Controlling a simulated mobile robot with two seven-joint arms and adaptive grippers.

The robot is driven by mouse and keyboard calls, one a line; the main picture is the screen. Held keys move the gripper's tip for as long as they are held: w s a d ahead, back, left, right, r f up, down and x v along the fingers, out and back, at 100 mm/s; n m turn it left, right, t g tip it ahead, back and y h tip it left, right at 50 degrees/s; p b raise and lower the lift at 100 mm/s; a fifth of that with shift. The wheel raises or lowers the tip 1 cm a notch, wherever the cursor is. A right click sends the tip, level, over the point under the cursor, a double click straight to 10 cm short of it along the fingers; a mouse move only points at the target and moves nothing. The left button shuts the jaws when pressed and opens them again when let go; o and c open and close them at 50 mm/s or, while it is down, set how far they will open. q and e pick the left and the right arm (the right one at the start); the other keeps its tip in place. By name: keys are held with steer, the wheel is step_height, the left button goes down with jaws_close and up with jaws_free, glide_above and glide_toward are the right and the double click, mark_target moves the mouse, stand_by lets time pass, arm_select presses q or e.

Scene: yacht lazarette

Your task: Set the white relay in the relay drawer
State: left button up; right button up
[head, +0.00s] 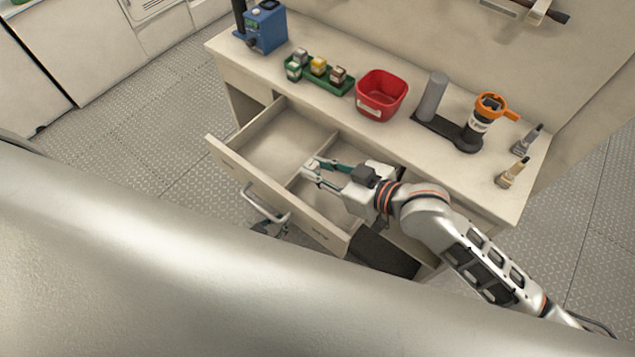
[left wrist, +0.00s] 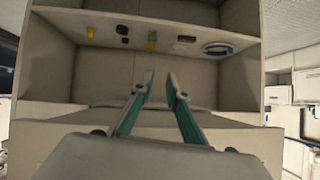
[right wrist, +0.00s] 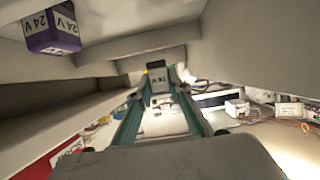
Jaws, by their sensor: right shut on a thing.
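The relay drawer (head: 228,160) is pulled out of the bench, with a divider between its compartments. My right gripper (head: 312,170) reaches over the drawer near the divider. It is shut on a small, pale block at its fingertips, apparently the white relay; in the right wrist view the relay (right wrist: 161,84) looks grey in shade and carries a label. I cannot tell whether it touches the drawer floor. My left gripper (left wrist: 160,82) shows in the left wrist view with its fingers apart and nothing between them. In the head view it is mostly hidden near the drawer handle (head: 262,204).
A green tray (head: 325,84) with several relays stands on the bench, beside a red bin (head: 380,94). A blue device (head: 266,27) stands at the back left, an orange-topped tool (head: 488,108) to the right. A purple 24 V relay (right wrist: 52,30) shows in the right wrist view.

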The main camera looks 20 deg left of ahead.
mark_target(300, 176)
steer(key=shift+f, duration=0.75)
step_height(300, 176, down, 3)
steer(key=shift+f+b, duration=0.15)
steer(key=shift+b, duration=0.3)
steer(key=shift+f, duration=0.5)
steer(key=shift+f, duration=0.1)
steer(key=o, duration=1)
